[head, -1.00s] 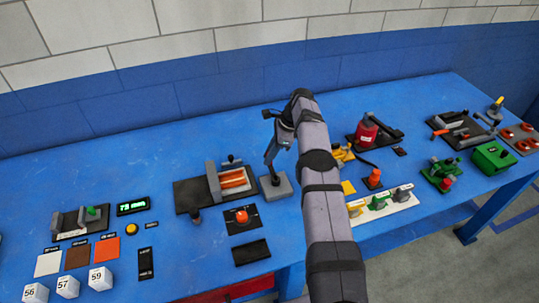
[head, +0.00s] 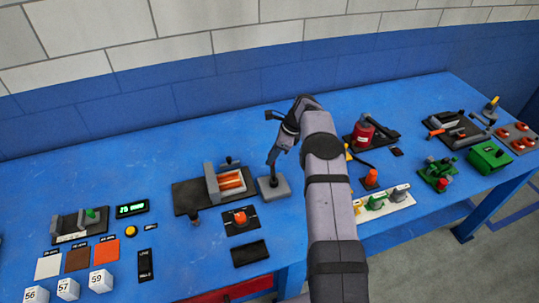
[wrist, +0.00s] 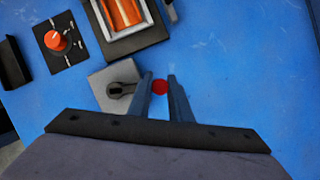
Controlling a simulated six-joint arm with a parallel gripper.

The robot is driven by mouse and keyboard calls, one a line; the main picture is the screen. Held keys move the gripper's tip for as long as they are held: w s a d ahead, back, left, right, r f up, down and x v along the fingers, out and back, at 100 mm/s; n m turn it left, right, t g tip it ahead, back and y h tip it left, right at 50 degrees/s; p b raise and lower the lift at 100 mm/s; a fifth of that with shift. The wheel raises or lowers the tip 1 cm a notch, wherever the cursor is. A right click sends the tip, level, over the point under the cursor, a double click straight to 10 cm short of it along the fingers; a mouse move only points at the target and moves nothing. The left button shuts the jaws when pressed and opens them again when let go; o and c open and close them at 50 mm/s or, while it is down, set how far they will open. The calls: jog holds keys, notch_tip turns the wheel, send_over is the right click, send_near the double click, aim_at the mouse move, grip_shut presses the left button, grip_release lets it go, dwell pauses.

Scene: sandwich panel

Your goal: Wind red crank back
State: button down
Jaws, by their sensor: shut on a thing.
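The crank has a red knob (wrist: 160,87) that shows between the fingers of my gripper (wrist: 160,80) in the wrist view. My gripper is shut on this knob. The crank's grey block (wrist: 104,79) with a dark hub (wrist: 120,90) lies just left of the fingers. In the head view the grey block (head: 281,189) stands right of the clamp-like fixture, with my gripper (head: 271,163) above it. The knob is hidden in the head view, and most of the crank arm is hidden by the left finger in the wrist view.
The fixture (head: 213,184) with orange-striped insides stands left of the crank. A red dial (head: 240,217) sits in front of it. A green-lit display (head: 131,208) is further left. A red cylinder (head: 362,131) and other devices stand to the right. Blue table behind the crank is clear.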

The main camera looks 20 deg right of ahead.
jog(key=s+d+m+h+p, duration=0.1)
jog(key=s+d+m+p, duration=0.1)
jog(key=m+p, duration=0.2)
jog(key=s+d+m+t+h+p, duration=0.1)
jog(key=s+m+h+p, duration=0.1)
jog(key=m+p, duration=0.3)
jog(key=s+d+m+t+h+p, duration=0.1)
jog(key=s+d+m+p, duration=0.1)
jog(key=m+p, duration=0.3)
jog(key=shift+s+d+r+h+p, duration=0.1)
jog(key=shift+s+d+h+p, duration=0.3)
jog(key=shift+s+p, duration=0.2)
jog(key=c, duration=1.6)
grip_release()
